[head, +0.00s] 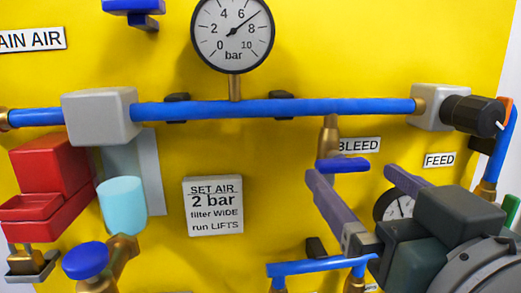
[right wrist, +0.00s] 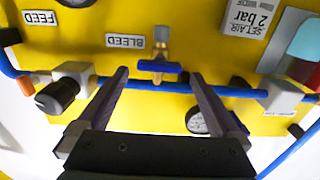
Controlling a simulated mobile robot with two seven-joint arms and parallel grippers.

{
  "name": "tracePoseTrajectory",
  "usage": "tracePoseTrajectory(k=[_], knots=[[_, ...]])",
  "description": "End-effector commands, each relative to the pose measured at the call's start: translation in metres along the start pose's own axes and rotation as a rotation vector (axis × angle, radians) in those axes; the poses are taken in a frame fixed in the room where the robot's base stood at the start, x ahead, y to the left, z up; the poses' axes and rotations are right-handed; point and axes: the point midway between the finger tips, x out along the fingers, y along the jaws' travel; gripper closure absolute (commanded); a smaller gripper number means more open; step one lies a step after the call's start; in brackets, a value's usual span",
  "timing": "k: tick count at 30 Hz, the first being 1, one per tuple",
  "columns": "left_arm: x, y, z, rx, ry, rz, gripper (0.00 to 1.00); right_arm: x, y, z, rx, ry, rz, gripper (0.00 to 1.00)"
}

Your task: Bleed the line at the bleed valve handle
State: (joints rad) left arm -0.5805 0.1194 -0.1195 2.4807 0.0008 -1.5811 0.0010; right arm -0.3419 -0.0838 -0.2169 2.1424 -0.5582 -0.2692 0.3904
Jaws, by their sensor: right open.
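The bleed valve handle is a short blue bar (head: 343,164) under a brass stem (head: 329,135), beside the BLEED label (head: 359,146). In the right wrist view the handle (right wrist: 159,66) lies crosswise, centred between and just beyond my fingertips. My right gripper (head: 354,174) is open and empty, its purple fingers reaching up from the lower right; both fingers also show in the right wrist view (right wrist: 159,75). I see no contact with the handle. The round pressure gauge (head: 232,34) has its needle between 6 and 8 bar. My left gripper is not in view.
A blue pipe (head: 270,108) runs across the yellow panel above the handle. A black knob (head: 472,116) is at the right, near the FEED label (head: 440,160). A card (head: 213,205) reads 2 bar. A small gauge (head: 395,205) sits partly hidden behind my gripper.

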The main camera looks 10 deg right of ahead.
Motion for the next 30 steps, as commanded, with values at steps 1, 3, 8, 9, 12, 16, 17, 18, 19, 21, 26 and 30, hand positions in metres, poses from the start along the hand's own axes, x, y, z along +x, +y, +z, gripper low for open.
tracePoseTrajectory(k=[1, 3, 8, 9, 12, 16, 17, 18, 19, 21, 26, 30], knots=[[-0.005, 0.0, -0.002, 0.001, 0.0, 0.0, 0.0, 0.009, 0.0, -0.004, -0.001, 0.002, 0.0, 0.0], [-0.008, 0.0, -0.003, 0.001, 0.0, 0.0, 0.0, 0.018, 0.0, -0.003, -0.001, 0.0, 0.001, 0.0], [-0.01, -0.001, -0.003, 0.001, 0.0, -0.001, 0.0, 0.03, 0.0, -0.001, -0.001, 0.0, 0.001, 0.0], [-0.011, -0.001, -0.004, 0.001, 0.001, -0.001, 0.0, 0.032, 0.0, -0.001, 0.0, 0.0, 0.001, 0.0], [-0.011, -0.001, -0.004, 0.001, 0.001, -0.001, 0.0, 0.034, 0.0, 0.0, 0.0, -0.001, 0.001, 0.0], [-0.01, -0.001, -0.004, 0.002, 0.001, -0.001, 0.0, 0.034, 0.0, 0.001, 0.0, -0.001, 0.001, 0.0], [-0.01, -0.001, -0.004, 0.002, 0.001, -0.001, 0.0, 0.033, 0.0, 0.001, 0.0, -0.001, 0.001, 0.0], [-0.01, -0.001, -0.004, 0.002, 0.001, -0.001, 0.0, 0.033, 0.0, 0.001, 0.0, -0.001, 0.001, 0.01], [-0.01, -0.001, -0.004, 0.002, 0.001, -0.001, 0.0, 0.033, 0.0, 0.001, 0.0, -0.001, 0.001, 0.05], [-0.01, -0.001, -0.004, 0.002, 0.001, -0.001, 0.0, 0.033, 0.0, 0.001, 0.0, -0.001, 0.001, 0.12], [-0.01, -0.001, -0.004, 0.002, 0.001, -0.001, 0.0, 0.033, 0.0, 0.001, 0.0, -0.001, 0.001, 0.3], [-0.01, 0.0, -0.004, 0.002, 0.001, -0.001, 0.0, 0.033, 0.0, 0.0, 0.0, -0.001, 0.001, 0.46]])
